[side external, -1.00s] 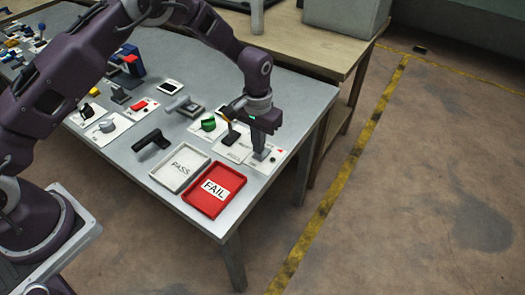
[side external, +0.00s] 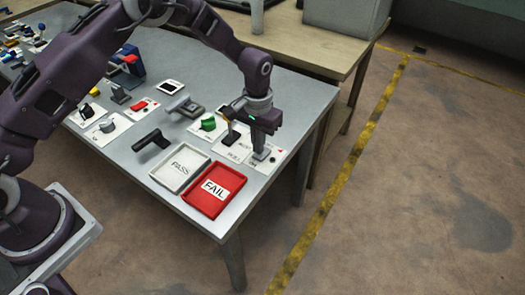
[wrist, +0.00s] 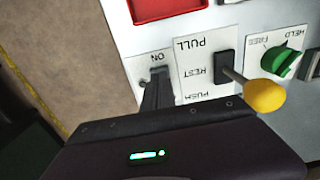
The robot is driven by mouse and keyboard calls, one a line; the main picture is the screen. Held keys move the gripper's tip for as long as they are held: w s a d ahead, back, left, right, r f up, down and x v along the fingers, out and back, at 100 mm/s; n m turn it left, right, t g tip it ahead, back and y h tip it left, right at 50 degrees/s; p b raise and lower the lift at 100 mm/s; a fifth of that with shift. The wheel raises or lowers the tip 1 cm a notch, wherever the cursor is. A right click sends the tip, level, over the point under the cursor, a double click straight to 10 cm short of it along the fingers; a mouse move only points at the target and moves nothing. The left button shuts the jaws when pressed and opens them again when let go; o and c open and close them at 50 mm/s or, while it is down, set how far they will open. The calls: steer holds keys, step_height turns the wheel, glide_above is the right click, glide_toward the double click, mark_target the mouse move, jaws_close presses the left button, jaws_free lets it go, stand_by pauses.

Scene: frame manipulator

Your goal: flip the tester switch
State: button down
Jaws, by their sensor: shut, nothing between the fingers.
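In the wrist view this plate (wrist: 143,68) carries the word ON beside my fingers. My gripper (side external: 261,153) points down over the plate, with its fingers together and nothing between them. In the wrist view, my gripper (wrist: 157,80) covers the middle of the plate. The switch lever is hidden behind or under the fingers, so I cannot tell its position or whether I touch it.
Beside it stands a PULL/REST/PUSH plate (wrist: 190,82) with a yellow-tipped lever (wrist: 264,95), close to my gripper. Beyond is a green knob (side external: 208,124). A red FAIL tray (side external: 233,177) and white PASS tray (side external: 165,184) lie nearby.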

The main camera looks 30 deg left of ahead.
steer(key=shift+f, duration=0.95)
stand_by(0.3)
steer(key=shift+r, duration=3.5)
steer(key=s+a+r+t, duration=0.1)
steer(key=s+a+r, duration=0.1)
steer(key=s+r, duration=0.35)
steer(key=s+a+r+t, duration=0.1)
steer(key=s+a+r, duration=0.15)
steer(key=r, duration=0.65)
steer(key=s+a+r+t, duration=0.1)
steer(key=s+r, duration=0.3)
steer(key=r, duration=0.4)
steer(key=s+a+r+t, duration=0.1)
steer(key=s+a, duration=0.1)
steer(key=s, duration=0.8)
steer(key=s+a+r+t, duration=0.1)
steer(key=s, duration=0.8)
steer(key=shift+s+a+t, duration=0.3)
steer(key=shift+s+a, duration=0.05)
steer(key=shift+s, duration=0.05)
